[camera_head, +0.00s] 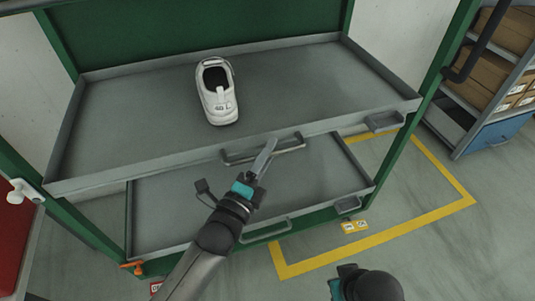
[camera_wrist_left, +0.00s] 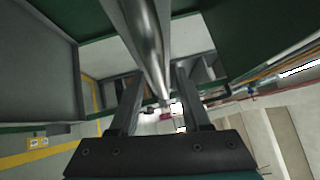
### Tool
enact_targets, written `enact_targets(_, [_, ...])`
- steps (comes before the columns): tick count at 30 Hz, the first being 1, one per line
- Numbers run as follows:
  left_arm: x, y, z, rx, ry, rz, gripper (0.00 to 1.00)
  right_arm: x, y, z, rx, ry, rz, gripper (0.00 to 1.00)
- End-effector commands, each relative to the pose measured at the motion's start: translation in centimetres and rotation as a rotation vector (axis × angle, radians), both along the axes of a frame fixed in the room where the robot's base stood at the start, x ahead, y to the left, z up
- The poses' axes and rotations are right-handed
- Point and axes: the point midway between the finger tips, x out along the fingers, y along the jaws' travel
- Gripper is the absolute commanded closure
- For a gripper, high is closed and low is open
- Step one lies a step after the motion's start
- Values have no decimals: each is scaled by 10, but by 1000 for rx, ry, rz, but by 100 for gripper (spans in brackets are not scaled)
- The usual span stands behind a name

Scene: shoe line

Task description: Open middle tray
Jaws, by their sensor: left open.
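A grey tray (camera_head: 150,120) in a green rack carries a white shoe (camera_head: 217,92). Its bar handle (camera_head: 285,146) is on the front edge, and the bar also shows large in the left wrist view (camera_wrist_left: 146,40). A second grey tray (camera_head: 160,215) sits lower, with its own handle (camera_head: 266,231). My left gripper (camera_head: 265,156) is at the upper tray's handle with its fingers apart. In the left wrist view the bar runs between the open fingers, not clamped. My right gripper (camera_head: 337,287) is partly in view at the bottom; its fingers are not clear.
A shelf with cardboard boxes (camera_head: 500,50) and a blue bin (camera_head: 503,133) stands at the right. Yellow tape (camera_head: 430,215) marks the floor beside the rack. The floor to the right is clear. Something red (camera_head: 15,240) is at the left edge.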

Motion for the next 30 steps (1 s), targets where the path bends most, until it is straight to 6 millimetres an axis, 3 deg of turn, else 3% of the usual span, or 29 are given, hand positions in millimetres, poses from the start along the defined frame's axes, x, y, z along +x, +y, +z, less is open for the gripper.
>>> enact_targets(3, [0,0,0,0,0,0,54,0,0,0,0,0,0,100])
enact_targets(15, [0,0,0,0,0,0,99,0,0,0,0,0,0,100])
enact_targets(30, [0,0,0,0,0,0,100,0,0,-1,1,1,0,100])
